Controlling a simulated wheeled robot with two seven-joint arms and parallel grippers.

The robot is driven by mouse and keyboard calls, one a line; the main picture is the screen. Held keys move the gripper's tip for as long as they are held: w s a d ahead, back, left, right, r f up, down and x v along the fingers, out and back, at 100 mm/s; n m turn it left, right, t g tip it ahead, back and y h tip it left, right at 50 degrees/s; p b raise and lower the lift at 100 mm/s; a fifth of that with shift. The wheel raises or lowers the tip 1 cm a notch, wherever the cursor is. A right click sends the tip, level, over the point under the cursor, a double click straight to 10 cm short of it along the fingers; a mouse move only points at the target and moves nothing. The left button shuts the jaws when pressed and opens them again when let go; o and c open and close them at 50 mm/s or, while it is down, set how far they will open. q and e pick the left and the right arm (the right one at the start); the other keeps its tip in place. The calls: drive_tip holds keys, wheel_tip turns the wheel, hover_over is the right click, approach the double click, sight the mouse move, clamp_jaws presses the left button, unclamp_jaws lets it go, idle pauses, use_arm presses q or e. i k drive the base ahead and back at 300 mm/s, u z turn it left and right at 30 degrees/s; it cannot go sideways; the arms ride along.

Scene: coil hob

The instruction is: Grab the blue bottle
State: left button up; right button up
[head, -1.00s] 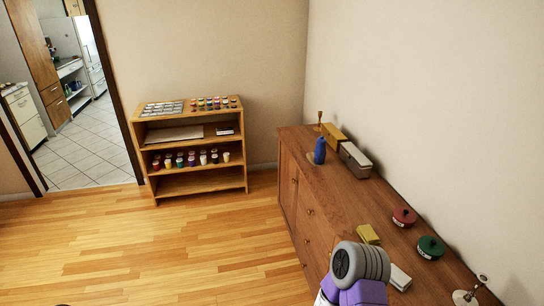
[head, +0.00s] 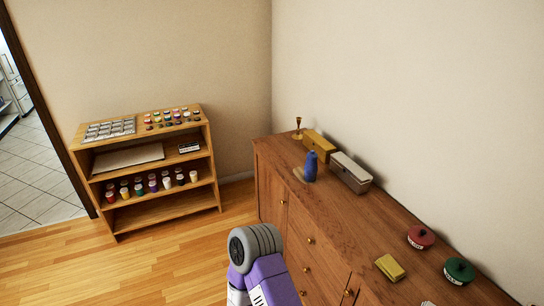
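The blue bottle (head: 311,166) stands upright on the far part of the wooden sideboard (head: 340,226), near its left edge. A grey and purple part of one of my arms shows at the bottom middle, in front of the sideboard and well short of the bottle. Neither gripper's fingers show in the head view. Nothing touches the bottle from my side.
Behind the bottle are a yellow box (head: 320,146), a grey box (head: 351,172) and a brass candlestick (head: 297,128). Nearer are a yellow block (head: 390,268), a red pot (head: 421,237) and a green pot (head: 459,271). A shelf (head: 160,210) with jars stands left. Floor between is clear.

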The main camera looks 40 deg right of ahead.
sight(311, 168)
drive_tip(key=z, duration=0.3)
drive_tip(key=i, duration=1.85)
drive_tip(key=z, duration=0.9)
